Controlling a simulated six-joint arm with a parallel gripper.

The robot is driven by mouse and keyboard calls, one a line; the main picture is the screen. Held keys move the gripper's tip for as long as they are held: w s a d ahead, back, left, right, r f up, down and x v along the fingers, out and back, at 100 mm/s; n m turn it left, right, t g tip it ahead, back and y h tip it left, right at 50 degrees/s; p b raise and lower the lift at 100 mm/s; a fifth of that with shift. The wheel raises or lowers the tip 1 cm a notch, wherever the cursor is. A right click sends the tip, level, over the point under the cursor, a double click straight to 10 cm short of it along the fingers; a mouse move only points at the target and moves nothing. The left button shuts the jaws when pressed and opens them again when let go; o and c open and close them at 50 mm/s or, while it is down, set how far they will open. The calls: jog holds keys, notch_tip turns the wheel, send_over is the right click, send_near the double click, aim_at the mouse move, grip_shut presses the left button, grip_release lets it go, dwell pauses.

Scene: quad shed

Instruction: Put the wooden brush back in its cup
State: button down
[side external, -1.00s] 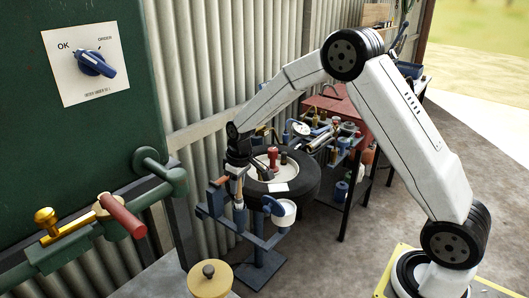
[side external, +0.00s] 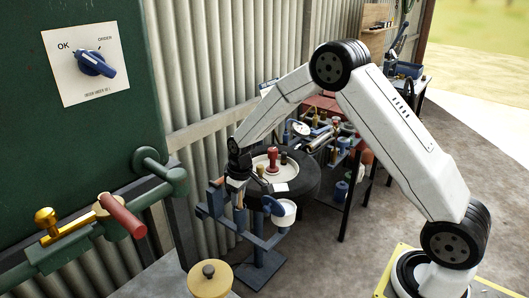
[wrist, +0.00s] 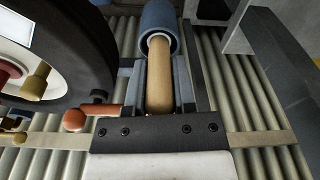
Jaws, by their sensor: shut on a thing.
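The wooden brush shows as a pale round handle (wrist: 158,80) in the wrist view. My gripper (wrist: 168,92) is shut on this handle, with one finger on each side. The handle's far end meets a pale ring at the mouth of a blue cup (wrist: 158,17). I cannot tell whether the ring belongs to the brush or the cup, nor how deep the brush sits. In the side view my gripper (side external: 237,187) is low over the blue stand (side external: 262,245), upright above the cup, which is small there. The brush head is hidden.
A black tyre (side external: 304,182) with a pale wheel and red and brown knobs lies close to the right of my gripper. A white-faced round part (side external: 283,212) sits on the stand. The corrugated wall (side external: 205,110) is close behind. A tool bench (side external: 350,160) stands farther right.

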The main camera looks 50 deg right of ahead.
jog(key=shift+f, duration=0.1)
jog(key=shift+c, duration=2.2)
grip_release()
notch_tip(320, 180, up, 12)
jog(key=s, duration=0.1)
jog(key=shift+s, duration=0.2)
jog(key=shift+s, duration=0.1)
jog(key=s+a+f+m, duration=0.1)
jog(key=s+a+f, duration=0.1)
jog(key=s, duration=0.8)
jog(key=s+a+f+t, duration=0.1)
jog(key=s+a, duration=0.1)
jog(key=s, duration=0.9)
jog(key=shift+f+m, duration=0.4)
